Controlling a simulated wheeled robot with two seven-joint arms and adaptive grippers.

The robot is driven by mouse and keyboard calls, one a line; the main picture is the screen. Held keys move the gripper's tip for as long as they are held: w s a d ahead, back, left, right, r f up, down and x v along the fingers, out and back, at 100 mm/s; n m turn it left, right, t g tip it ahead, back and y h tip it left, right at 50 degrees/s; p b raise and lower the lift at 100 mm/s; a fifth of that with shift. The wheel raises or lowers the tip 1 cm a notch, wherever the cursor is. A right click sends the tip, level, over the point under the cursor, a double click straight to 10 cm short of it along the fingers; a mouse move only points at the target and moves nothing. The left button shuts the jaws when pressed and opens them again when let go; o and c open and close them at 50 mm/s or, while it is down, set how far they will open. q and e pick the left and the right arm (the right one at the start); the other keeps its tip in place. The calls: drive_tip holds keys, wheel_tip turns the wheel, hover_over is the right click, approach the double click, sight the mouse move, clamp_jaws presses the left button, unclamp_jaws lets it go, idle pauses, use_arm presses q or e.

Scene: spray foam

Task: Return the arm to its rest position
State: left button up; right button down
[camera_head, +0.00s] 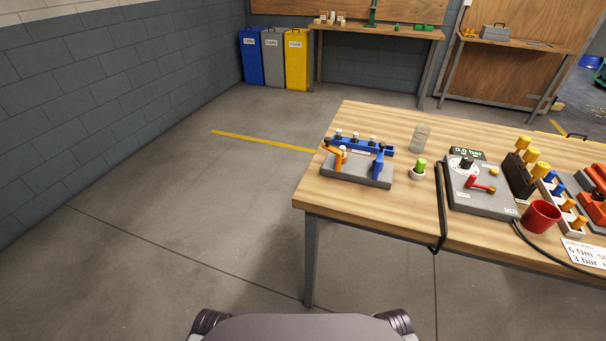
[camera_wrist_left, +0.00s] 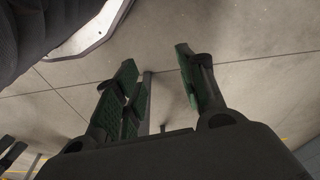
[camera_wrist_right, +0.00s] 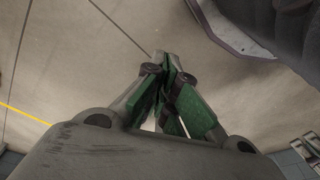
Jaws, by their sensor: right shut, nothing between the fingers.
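My left gripper (camera_wrist_left: 160,90) shows in the left wrist view with its green-padded fingers spread apart and only the floor between them; it is open and empty. My right gripper (camera_wrist_right: 172,85) shows in the right wrist view with its green-padded fingers together and nothing held. Neither gripper shows in the head view; both hang over bare concrete floor close to my own body. In the head view, the wooden workbench (camera_head: 330,196) stands ahead to the right, apart from both arms.
The bench carries a blue-and-grey fixture (camera_head: 358,172), a glass jar (camera_head: 420,138), a green-topped piece (camera_head: 420,166), a grey pressure unit (camera_head: 480,197) and a red cup (camera_head: 540,216). A black hose hangs over the front edge. Blue, grey and yellow bins (camera_head: 273,58) stand behind. The left floor is clear.

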use_arm(q)
wheel_tip(320, 180, down, 6)
drive_tip(key=s+b, duration=0.1)
drive_tip(key=b, duration=0.1)
drive_tip(key=shift+d, duration=0.25)
use_arm(e)
wheel_tip(320, 180, down, 6)
drive_tip(key=s, duration=0.1)
drive_tip(key=shift+a, duration=0.25)
